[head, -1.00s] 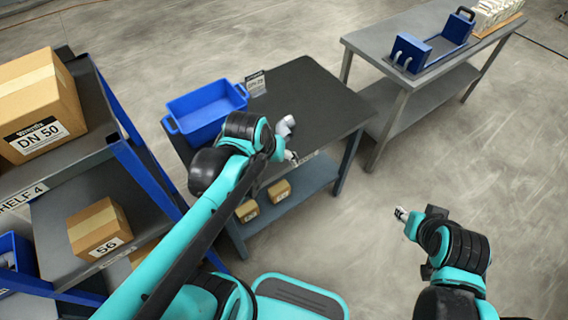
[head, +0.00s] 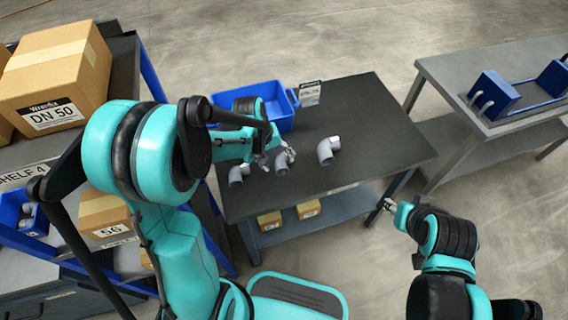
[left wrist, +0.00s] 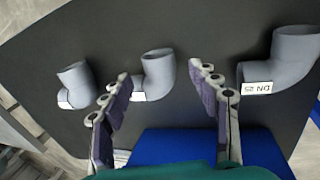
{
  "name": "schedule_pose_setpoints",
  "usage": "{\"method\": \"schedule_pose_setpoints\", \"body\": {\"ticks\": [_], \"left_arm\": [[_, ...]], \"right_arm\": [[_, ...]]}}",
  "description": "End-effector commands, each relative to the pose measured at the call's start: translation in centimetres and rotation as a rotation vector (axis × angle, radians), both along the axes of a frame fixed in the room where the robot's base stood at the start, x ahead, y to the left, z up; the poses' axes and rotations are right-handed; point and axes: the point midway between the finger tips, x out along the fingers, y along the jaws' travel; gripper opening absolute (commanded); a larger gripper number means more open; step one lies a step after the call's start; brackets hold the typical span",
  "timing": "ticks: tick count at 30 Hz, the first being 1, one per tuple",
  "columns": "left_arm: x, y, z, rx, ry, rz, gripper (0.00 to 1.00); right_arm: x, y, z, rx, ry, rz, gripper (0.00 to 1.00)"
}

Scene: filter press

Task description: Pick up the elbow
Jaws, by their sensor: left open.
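Three grey pipe elbows lie on the dark table top (head: 375,120): a left one (head: 237,174), a middle one (head: 282,161) and a right one (head: 327,150). My left gripper (head: 268,158) is low over the table between the left and middle elbows in the head view. In the left wrist view its fingers (left wrist: 162,80) are spread apart with nothing held. An elbow (left wrist: 156,75) shows beyond and between the fingertips. A second elbow (left wrist: 73,86) lies to the left, and a larger-looking, labelled one (left wrist: 285,62) to the right. My right gripper (head: 389,204) hangs off the table's front right; its jaws are too small to read.
A blue bin (head: 285,120) and a small sign (head: 310,93) stand at the table's back. Boxes lie on its lower shelf (head: 330,202). A shelf rack with cartons (head: 60,75) is at left. Another table (head: 450,80) with a blue fixture is at right.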

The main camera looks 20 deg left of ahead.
Motion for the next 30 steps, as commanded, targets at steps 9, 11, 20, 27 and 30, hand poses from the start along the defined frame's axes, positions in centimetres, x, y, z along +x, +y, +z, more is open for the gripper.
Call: {"method": "schedule_pose_setpoints", "body": {"ticks": [9, 11, 20, 27, 30], "left_arm": [[0.4, -0.7, -3.3, 0.001, -0.001, -0.001, 0.61], [0.4, -0.7, -3.2, 0.001, -0.001, -0.001, 0.61], [0.4, -0.7, -3.2, 0.001, -0.001, -0.001, 0.06], [0.4, -0.7, -3.1, 0.001, -0.001, -0.001, 0.06], [0.4, -0.7, -2.8, 0.001, -0.001, -0.001, 0.06]], "right_arm": [[0.0, 0.0, -1.9, 0.0, 0.0, 0.0, 0.4], [0.0, 0.0, -1.8, 0.0, 0.0, 0.0, 0.4], [0.0, 0.0, -1.8, 0.0, 0.0, 0.0, 0.4], [0.0, 0.0, -1.8, 0.0, 0.0, 0.0, 0.4], [0.0, 0.0, -1.6, 0.0, 0.0, 0.0, 0.4]]}}
